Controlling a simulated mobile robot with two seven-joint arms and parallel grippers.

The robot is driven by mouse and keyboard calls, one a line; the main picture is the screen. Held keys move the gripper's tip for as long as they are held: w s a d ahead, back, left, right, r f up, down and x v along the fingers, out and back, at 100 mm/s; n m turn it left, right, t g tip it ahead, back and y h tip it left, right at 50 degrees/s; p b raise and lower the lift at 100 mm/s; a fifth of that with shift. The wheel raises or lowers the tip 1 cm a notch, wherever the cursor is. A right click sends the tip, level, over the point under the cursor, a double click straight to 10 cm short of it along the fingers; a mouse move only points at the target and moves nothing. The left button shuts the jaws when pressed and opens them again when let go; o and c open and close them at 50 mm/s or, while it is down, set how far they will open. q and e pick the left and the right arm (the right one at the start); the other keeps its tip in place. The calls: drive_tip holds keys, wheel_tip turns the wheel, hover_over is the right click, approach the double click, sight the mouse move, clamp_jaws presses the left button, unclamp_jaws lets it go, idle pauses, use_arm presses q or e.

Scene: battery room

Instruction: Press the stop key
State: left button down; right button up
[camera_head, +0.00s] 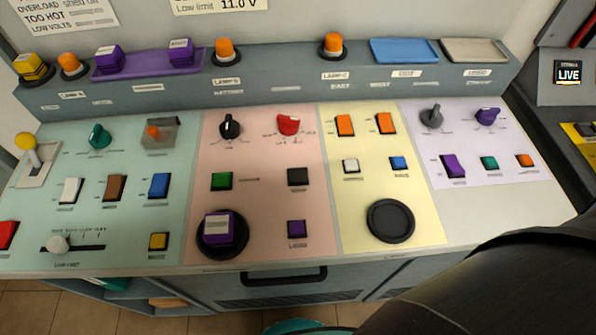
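The control desk (325,250) has teal, pink, yellow and lilac panels with many keys. Most key labels are too small to read, so I cannot tell which is the stop key. A red key (8,235) sits at the far left edge, partly cut off. The pink panel has a green key (221,181), a black key (298,177) and a purple key (296,229). The teal panel has white (70,190), brown (115,188), blue (159,186) and yellow (159,241) keys. Neither gripper is in view.
A purple block (217,228) stands in a round black dish (222,252). An empty black dish (390,221) lies on the yellow panel. Knobs, a yellow-topped lever (26,143) and a slider (58,244) rise from the desk. My dark arm part covers the lower right.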

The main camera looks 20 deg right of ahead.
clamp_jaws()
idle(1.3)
